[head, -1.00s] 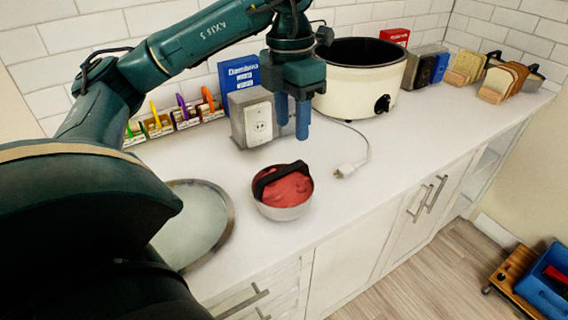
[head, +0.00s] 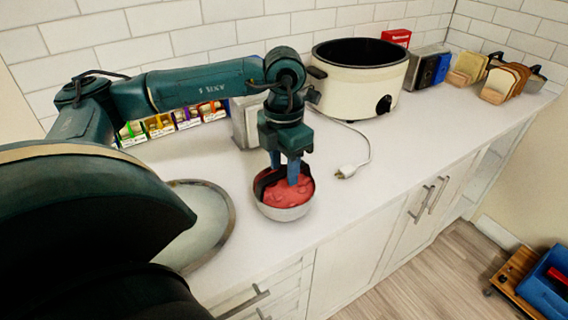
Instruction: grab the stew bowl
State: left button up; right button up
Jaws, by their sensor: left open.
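The stew bowl (head: 284,213) is a small light-grey bowl with red contents and a dark handle band, standing on the white counter near its front edge. My left gripper (head: 284,180) points down right over the bowl, its two blue fingers apart at the red contents. The gripper is open, and the fingers hide most of the dark handle. I cannot tell whether the fingertips touch the handle or the contents. My right gripper is not in view.
A round metal tray (head: 226,228) lies left of the bowl. A cream slow cooker (head: 350,98), an outlet box (head: 240,122) and a plug (head: 346,172) stand or lie behind. The counter (head: 345,205) right of the bowl is clear.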

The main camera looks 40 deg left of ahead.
pick_arm(q)
jog(key=shift+f, duration=0.35)
jog(key=shift+f+b, duration=0.3)
jog(key=shift+b, duration=0.05)
jog(key=shift+c, duration=0.5)
grip_shut()
jog(key=shift+r, duration=0.1)
dwell(1.1)
